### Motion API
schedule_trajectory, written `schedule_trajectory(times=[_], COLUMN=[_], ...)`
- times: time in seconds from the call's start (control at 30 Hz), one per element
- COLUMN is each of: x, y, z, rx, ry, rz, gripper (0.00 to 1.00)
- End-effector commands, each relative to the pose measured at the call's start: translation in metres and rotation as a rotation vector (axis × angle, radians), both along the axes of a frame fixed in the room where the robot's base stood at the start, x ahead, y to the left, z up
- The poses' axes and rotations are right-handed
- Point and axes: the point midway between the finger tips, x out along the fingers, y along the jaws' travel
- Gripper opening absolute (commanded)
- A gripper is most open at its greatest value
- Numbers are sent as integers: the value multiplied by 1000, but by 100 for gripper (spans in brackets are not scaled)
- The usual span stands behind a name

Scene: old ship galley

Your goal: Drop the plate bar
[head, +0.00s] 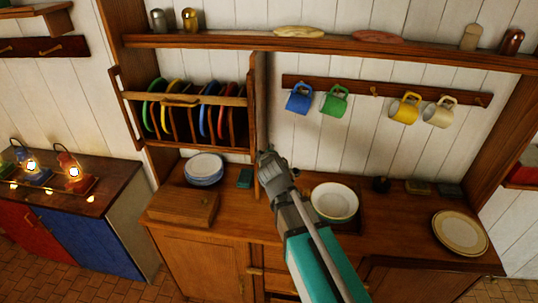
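The plate rack (142,120) is a wooden frame on the back wall, at the left of the dresser. Several plates stand on edge in it, among them a green plate (150,110), a blue plate (205,118) and a red plate (222,121). The wooden plate bar (215,100) runs across the front of the plates, with a small grip piece near its middle. My gripper (264,153) is at the rack's lower right, apart from the bar in the picture. It is seen from behind and its fingers are too small to read.
The counter holds a wooden box (180,208), stacked plates (204,168), a white bowl (335,201) and a cream plate (460,232). Mugs hang from a peg rail (385,90) at right. A shelf (330,44) runs above. Lit lamps (73,172) stand at left.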

Motion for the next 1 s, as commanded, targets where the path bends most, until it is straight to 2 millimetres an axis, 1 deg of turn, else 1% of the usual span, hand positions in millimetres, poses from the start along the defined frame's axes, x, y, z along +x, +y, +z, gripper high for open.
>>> schedule_trajectory(times=[0.1, 0.47, 0.57, 0.63, 0.77, 0.87, 0.9, 0.97, 1.0], x=[0, 0, -1, -1, -5, -11, -15, -24, -30], y=[-3, -4, -7, -13, -35, -61, -74, -93, -107], z=[-2, -3, -6, -10, -29, -51, -61, -78, -90], rx=[5, 7, 11, 22, 60, 110, 133, 174, 204], ry=[9, 12, 21, 39, 107, 193, 234, 304, 353], rz=[-9, -11, -21, -40, -107, -195, -238, -309, -361], gripper=[54, 54, 54, 54, 54, 54, 54, 54, 54])
